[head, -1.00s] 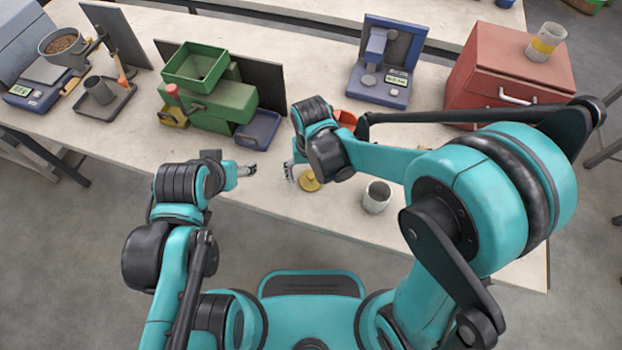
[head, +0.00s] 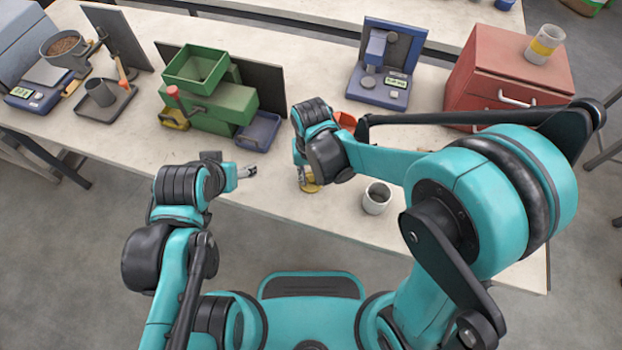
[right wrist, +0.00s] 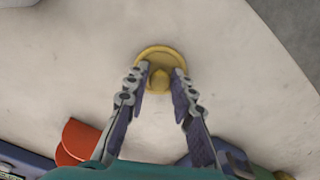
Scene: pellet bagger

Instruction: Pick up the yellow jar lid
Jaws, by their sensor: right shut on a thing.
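The yellow jar lid (head: 312,187) lies on the bench near its front edge, partly hidden by my right gripper. In the right wrist view the lid (right wrist: 158,51) is a round disc with a knob in its middle. My right gripper (head: 305,177) reaches down over it. In the right wrist view its fingertips (right wrist: 160,73) stand on both sides of the knob, shut on the lid. My left gripper (head: 247,171) hangs to the left of the lid, apart from it, and its finger opening is too small to make out.
A grey open jar (head: 377,198) stands right of the lid. A green machine (head: 222,103) with a blue tray (head: 259,131) stands behind to the left. An orange-red object (head: 345,119) sits behind my right wrist. Bare bench lies left of my left gripper.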

